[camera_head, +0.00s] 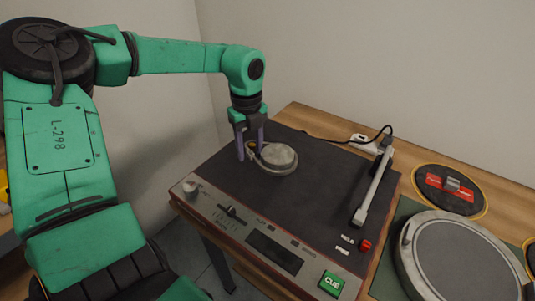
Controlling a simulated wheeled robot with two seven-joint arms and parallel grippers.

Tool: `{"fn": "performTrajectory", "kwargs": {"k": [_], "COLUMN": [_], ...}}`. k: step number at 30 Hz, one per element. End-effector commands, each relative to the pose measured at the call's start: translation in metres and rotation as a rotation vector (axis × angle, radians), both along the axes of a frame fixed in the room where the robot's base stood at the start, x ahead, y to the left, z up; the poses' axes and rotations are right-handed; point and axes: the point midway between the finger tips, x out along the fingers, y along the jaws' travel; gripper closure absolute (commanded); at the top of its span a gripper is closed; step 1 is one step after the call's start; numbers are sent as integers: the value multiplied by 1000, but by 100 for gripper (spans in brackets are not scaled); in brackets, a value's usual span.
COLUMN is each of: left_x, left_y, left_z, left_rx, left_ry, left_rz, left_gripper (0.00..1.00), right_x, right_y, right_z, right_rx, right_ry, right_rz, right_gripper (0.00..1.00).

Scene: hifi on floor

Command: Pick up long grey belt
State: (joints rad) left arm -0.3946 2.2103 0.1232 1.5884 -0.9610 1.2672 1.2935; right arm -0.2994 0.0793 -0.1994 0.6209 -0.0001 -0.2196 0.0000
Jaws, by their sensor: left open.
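I cannot make out a separate long grey belt; any band around the small grey round platter (277,158) is too small to tell. That platter sits on the dark top of the record player (300,185). My left gripper (251,147) points down at the platter's left edge, with its two purple fingers apart. A small brass-coloured part (252,146) shows between or just behind the fingers. I cannot tell whether the fingers touch the platter or that part. My right gripper is not in view.
The tonearm (373,187) stands on the record player's right side. A large grey platter (465,262) lies on a green mat to the right. Behind it is a black disc (449,190) with a red piece. The wooden table (310,118) meets a plain wall.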

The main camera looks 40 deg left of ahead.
Motion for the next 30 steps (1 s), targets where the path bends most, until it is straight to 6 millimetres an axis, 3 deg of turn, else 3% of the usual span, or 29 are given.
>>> {"fn": "performTrajectory", "kwargs": {"k": [6,7,10,11,23,26,30], "left_x": [0,0,0,0,1,1,2], "left_y": [0,0,0,0,0,0,1], "left_z": [-3,-3,-3,-3,1,11,42], "left_rx": [1,1,1,1,1,1,3], "left_ry": [-3,-3,-3,-3,-3,-5,-8], "left_rz": [0,0,0,0,0,0,1], "left_gripper": [49,56,95,100,100,100,100], "right_x": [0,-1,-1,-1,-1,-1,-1], "right_y": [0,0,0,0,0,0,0], "right_z": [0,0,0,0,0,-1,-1], "right_rx": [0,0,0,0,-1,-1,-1], "right_ry": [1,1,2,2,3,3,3], "right_rz": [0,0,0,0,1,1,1], "right_gripper": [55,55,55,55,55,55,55]}}
